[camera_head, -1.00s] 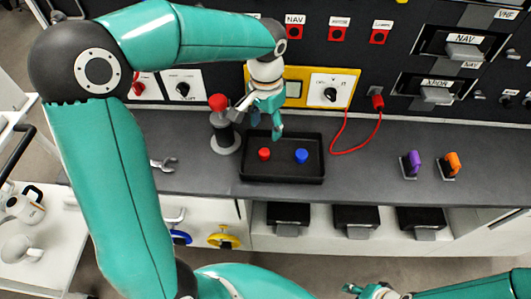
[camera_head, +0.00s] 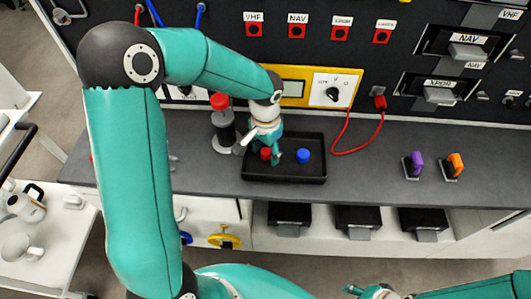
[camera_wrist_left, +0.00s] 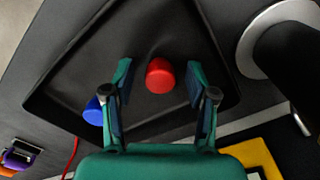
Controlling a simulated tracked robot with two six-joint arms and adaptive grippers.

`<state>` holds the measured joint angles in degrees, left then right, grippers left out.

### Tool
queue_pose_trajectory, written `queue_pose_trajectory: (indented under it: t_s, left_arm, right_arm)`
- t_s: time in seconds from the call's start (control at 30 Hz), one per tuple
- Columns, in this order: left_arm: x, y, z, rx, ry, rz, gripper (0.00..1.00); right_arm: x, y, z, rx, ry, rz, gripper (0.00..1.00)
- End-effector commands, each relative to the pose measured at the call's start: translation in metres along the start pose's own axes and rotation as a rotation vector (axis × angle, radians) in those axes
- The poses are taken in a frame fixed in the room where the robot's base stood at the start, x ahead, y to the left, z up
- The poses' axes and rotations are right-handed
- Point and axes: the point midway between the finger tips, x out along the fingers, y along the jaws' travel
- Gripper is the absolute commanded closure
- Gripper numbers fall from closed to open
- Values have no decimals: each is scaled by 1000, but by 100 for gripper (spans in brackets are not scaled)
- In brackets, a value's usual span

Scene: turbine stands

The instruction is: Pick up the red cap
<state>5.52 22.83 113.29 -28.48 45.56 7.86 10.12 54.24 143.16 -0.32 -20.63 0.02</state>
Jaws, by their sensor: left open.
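The red cap (camera_head: 265,153) lies in the black tray (camera_head: 285,173), partly hidden by my left gripper in the head view. My left gripper (camera_head: 267,156) is over the left part of the tray, pointing down. In the left wrist view the red cap (camera_wrist_left: 159,75) sits between the two open fingers (camera_wrist_left: 158,82), with a gap on each side. A blue cap (camera_head: 303,156) lies to its right in the tray; it also shows in the wrist view (camera_wrist_left: 93,110), beside one finger. My right gripper (camera_head: 368,291) shows at the bottom edge, too small to read.
Purple (camera_head: 413,164) and orange (camera_head: 454,165) handled items stand further right. The bench between cable and handles is clear.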

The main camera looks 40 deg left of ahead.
Motion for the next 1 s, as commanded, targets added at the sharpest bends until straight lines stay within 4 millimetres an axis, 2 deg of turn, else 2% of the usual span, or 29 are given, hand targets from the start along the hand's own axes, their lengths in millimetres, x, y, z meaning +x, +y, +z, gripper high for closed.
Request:
queue_pose_trajectory:
  t_s: [0.1, 0.3, 0.4, 0.77, 1.0]
  left_arm:
    - [0, 0, 0, 0, 0, 0, 43]
    - [0, 0, 0, 0, 0, 0, 76]
    - [-1, 0, 0, 0, 0, 0, 90]
    - [-3, 0, 0, 0, 1, 0, 90]
    - [-21, 0, -1, 0, 4, -1, 90]
  right_arm:
    - [0, 0, 0, 0, 0, 0, 60]
    - [0, 0, 0, 0, 0, 0, 60]
    - [0, 0, 0, 0, 0, 0, 60]
    - [0, 0, 0, 0, 0, 0, 60]
    - [-2, -1, 0, 0, 0, 0, 60]
